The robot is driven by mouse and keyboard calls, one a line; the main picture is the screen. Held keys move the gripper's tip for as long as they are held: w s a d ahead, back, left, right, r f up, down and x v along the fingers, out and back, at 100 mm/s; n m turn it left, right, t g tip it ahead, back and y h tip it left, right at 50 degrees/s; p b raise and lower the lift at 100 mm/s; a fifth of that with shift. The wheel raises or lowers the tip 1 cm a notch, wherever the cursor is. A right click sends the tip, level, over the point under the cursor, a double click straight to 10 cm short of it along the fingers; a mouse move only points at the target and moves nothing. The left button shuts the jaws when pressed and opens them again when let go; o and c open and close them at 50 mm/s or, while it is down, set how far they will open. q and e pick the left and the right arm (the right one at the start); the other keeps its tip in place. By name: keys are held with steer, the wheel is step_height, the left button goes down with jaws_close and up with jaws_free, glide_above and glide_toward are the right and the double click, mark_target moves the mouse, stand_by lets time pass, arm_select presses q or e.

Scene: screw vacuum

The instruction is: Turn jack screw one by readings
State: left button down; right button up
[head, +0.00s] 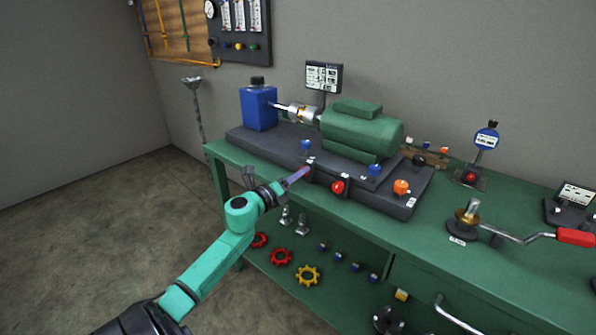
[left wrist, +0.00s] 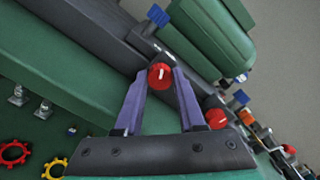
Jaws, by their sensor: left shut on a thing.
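My left gripper (head: 303,172) reaches to the front edge of the dark base plate (head: 415,203) under the green motor (head: 362,130). In the left wrist view its two purple fingers (left wrist: 160,85) are shut on a red jack screw knob (left wrist: 160,76) with a white mark. That knob is hidden behind the fingers in the head view. A second red knob (head: 337,186) stands to the right on the same edge; it also shows in the left wrist view (left wrist: 216,119). A small display (head: 323,76) stands behind the motor; its readings are too small to read. My right gripper is not in view.
A blue pump unit (head: 259,108) is coupled to the motor. Blue knobs (head: 306,145) and an orange knob (head: 401,187) sit on the base. A dial indicator (head: 487,138) and a red-handled crank (head: 575,237) stand at right. Handwheels (head: 280,257) lie on the lower shelf.

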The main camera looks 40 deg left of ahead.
arm_select(q)
steer(key=n+p, duration=0.2)
steer(key=n, duration=0.2)
steer(key=shift+r+n+p, duration=0.1)
steer(key=shift+n+p, duration=0.2)
steer(key=shift+n, duration=0.1)
steer(key=n+p, duration=0.3)
steer(key=n, duration=0.1)
steer(key=shift+n, duration=0.3)
steer(key=n+p, duration=0.3)
steer(key=n, duration=0.2)
steer(key=shift+f+n+p, duration=0.25)
steer(key=shift+n+p, duration=0.75)
steer(key=shift+n, duration=0.8)
steer(key=c, duration=0.5)
jaws_free()
